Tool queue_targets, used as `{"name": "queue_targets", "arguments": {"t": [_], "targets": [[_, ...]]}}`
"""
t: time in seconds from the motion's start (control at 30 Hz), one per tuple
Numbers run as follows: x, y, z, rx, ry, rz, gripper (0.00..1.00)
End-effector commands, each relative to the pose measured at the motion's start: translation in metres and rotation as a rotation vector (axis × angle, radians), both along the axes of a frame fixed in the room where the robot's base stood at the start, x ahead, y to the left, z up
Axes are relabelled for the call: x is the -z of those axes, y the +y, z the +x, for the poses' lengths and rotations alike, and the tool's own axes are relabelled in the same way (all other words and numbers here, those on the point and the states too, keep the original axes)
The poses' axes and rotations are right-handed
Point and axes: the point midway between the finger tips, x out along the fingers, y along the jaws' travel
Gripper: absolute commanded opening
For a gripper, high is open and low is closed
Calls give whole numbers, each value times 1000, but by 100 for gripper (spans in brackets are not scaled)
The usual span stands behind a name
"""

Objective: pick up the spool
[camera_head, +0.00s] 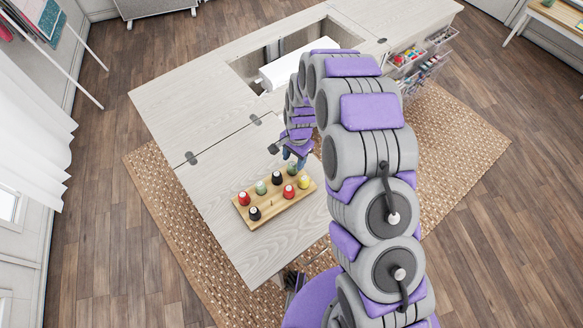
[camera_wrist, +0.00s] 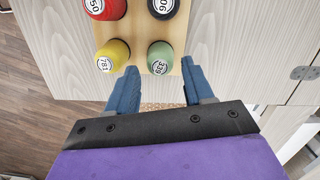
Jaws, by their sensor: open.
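Several colored spools stand upright on a light wooden board (camera_head: 270,216) on the cabinet top; the task names no color. In the wrist view, a green spool (camera_wrist: 161,52) lies just ahead of and between my fingertips, with a yellow spool (camera_wrist: 113,52) to its left. Beyond them are a red spool (camera_wrist: 103,8) and a black spool (camera_wrist: 161,8). My gripper (camera_wrist: 159,68) is open and empty, its blue fingers pointing at the board's near end. In the head view, my gripper (camera_head: 295,157) is near the board's upper right end, partly hidden by my arm.
The pale cabinet top (camera_head: 190,115) is clear left of the board. A recess with a white machine (camera_head: 285,70) lies farther back. Clear bins (camera_head: 405,62) with small items hang at the cabinet's right side. One short bare peg (camera_head: 270,203) shows on the board.

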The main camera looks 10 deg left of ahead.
Motion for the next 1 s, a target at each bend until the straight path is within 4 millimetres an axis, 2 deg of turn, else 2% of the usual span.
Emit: {"name": "queue_targets", "arguments": {"t": [0.1,0.23,0.5,0.93,1.0], "targets": [[20,4,-2,0,1,0,52],[37,6,-5,-2,2,-3,52],[40,7,-5,0,0,-4,52],[40,6,-5,0,0,-2,11],[40,6,-5,0,0,-2,11]]}}
